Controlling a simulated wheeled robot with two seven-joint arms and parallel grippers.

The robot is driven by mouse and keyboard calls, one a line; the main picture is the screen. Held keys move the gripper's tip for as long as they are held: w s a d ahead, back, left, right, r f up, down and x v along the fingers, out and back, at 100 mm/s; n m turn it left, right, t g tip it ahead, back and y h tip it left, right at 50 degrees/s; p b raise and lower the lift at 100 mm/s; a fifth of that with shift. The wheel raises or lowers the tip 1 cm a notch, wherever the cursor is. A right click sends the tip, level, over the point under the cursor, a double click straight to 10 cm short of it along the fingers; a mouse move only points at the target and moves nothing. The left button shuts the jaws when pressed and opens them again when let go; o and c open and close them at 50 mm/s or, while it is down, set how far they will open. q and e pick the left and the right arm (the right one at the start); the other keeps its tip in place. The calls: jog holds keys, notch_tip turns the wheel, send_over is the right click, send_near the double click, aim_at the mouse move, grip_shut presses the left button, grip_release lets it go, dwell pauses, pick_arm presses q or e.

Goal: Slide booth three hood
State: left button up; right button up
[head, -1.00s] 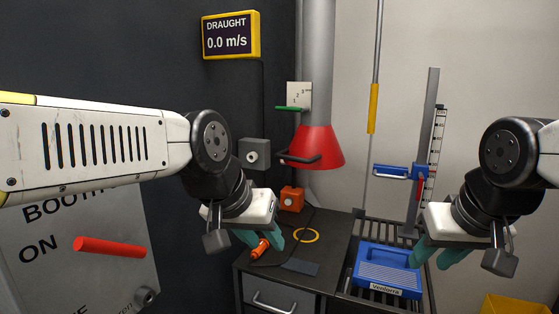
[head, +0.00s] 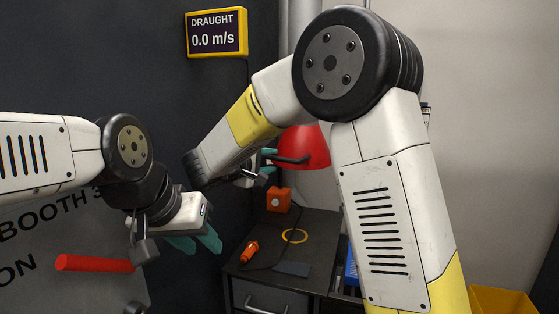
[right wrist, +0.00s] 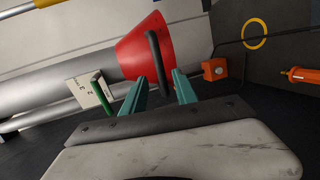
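The red cone hood (head: 312,146) sits on a grey duct, partly hidden behind my right arm; it also shows in the right wrist view (right wrist: 140,48). Its dark bar handle (head: 292,160) sticks out to the left. My right gripper (head: 270,161) is open at the handle's outer end. In the right wrist view the handle (right wrist: 156,55) lines up between the two teal fingers (right wrist: 159,78), with a gap on both sides. I cannot tell how far it reaches between them. My left gripper (head: 197,242) looks open and empty, in front of the grey booth panel.
A dark bench (head: 255,269) below holds an orange box (head: 279,200), an orange tool (head: 250,250) and a yellow ring (head: 295,236). A green lever on a marked plate (right wrist: 92,92) is beside the duct. The draught display (head: 217,32) reads 0.0 m/s. A red bar (head: 95,263) juts from the panel.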

aim_at(280, 160)
jog(key=x, duration=0.7)
jog(key=shift+s+d, duration=0.1)
jog(key=shift+d, duration=0.05)
grip_shut()
dwell(1.2)
